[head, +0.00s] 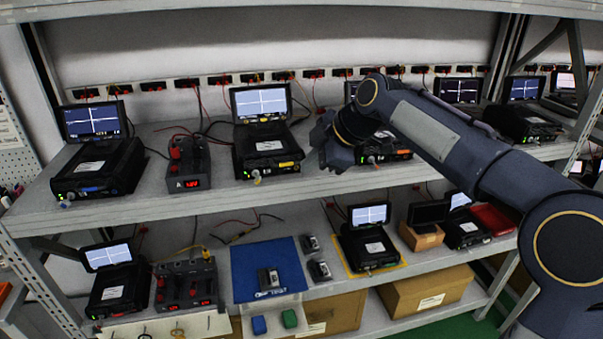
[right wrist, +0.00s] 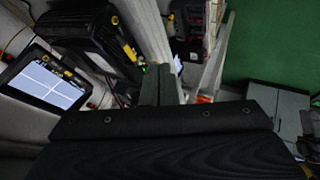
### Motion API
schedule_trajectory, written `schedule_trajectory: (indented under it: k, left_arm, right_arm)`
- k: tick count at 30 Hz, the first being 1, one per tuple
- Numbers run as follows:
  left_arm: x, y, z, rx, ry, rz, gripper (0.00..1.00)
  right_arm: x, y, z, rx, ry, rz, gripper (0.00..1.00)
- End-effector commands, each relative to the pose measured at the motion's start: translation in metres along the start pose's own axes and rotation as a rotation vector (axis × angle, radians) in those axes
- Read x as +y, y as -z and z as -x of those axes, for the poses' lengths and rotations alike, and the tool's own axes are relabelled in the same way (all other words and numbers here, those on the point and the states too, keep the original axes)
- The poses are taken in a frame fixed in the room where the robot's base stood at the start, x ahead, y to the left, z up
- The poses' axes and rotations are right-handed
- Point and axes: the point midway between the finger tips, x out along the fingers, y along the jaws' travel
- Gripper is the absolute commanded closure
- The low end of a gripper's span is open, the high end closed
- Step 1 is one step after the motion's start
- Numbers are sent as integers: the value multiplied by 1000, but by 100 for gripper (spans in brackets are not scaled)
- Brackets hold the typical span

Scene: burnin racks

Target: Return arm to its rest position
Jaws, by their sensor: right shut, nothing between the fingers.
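My right arm (head: 430,130) comes in from the right and reaches across the upper shelf. My right gripper (head: 314,158) is shut and empty, beside the middle black unit with a lit screen (head: 261,101). It hangs in front of part of the neighbouring unit with orange labels (head: 395,154). In the right wrist view the shut fingers (right wrist: 160,84) point toward the shelf edge, near a black unit (right wrist: 95,35) and its lit screen (right wrist: 48,84). I cannot tell whether they touch anything. My left gripper is not in view.
The upper shelf (head: 110,213) holds several black units and a red-displayed supply (head: 188,165). A rack post (head: 585,110) stands at the right, near my arm. Cables hang along the back wall.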

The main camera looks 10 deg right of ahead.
Motion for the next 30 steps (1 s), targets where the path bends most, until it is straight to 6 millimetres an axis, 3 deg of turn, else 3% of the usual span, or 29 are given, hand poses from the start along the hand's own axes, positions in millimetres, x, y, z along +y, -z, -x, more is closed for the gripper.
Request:
schedule_trajectory:
  k: [3,10,14,17,22,27,30]
  left_arm:
    - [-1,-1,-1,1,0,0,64]
    - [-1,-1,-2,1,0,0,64]
    - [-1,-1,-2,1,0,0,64]
    - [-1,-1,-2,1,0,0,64]
    - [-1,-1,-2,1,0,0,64]
    - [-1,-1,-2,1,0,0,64]
    - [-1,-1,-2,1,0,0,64]
  right_arm:
    - [1,-1,23,0,-6,-1,100]
    - [-3,-2,44,-3,-3,-15,100]
    - [-29,-14,59,-23,-7,-150,100]
    - [-73,-34,75,-51,-19,-369,100]
    - [-176,-70,87,-92,-58,-844,100]
    - [-276,-96,74,-107,-98,-1280,100]
    - [-319,-104,63,-107,-115,-1464,100]
